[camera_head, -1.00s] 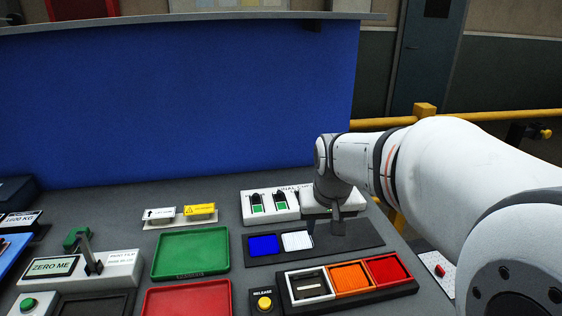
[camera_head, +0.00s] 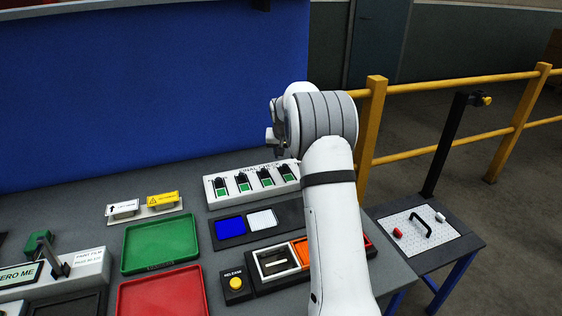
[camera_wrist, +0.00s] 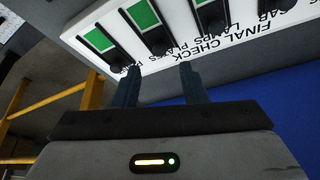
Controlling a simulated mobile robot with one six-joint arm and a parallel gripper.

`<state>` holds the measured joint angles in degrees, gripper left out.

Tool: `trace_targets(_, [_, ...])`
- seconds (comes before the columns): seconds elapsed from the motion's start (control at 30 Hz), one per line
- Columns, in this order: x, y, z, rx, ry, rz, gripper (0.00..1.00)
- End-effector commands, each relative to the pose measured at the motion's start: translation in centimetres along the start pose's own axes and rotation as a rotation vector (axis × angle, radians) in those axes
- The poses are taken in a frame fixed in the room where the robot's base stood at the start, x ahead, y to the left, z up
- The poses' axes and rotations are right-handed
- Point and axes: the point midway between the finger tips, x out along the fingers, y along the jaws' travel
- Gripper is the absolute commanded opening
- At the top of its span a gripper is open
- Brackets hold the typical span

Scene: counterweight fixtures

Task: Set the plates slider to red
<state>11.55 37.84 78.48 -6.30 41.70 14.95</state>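The white final-check panel (camera_head: 252,183) stands at the back of the bench with several black slider knobs, each with a green patch in front. The plates slider seems to be the third from the left (camera_head: 266,176); its label is only partly legible. In the wrist view the panel (camera_wrist: 186,50) appears upside down. A black knob there, apparently the plates slider (camera_wrist: 160,41), with a green patch, lies beyond the gap between my fingers. My gripper (camera_wrist: 158,84) is open and empty, close to the panel; contact cannot be told. In the head view my gripper (camera_head: 273,138) is above and behind the panel, partly hidden.
A dark holder with a blue plate (camera_head: 230,225) and a white plate (camera_head: 262,219) lies before the panel. Green (camera_head: 158,243) and red (camera_head: 165,298) trays are to the left. A yellow railing (camera_head: 372,140) stands behind right.

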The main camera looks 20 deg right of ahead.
Motion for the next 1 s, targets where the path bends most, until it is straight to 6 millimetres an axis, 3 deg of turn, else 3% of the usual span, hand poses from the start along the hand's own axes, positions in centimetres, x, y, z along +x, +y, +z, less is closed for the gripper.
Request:
trace_targets(0.3, [4.6,0.1,0.0,-0.001,-0.002,0.001,0.39])
trace_targets(0.7, [5.5,0.1,0.0,0.000,0.000,0.001,0.38])
trace_targets(1.0, [5.5,0.2,0.0,0.001,0.000,0.001,0.13])
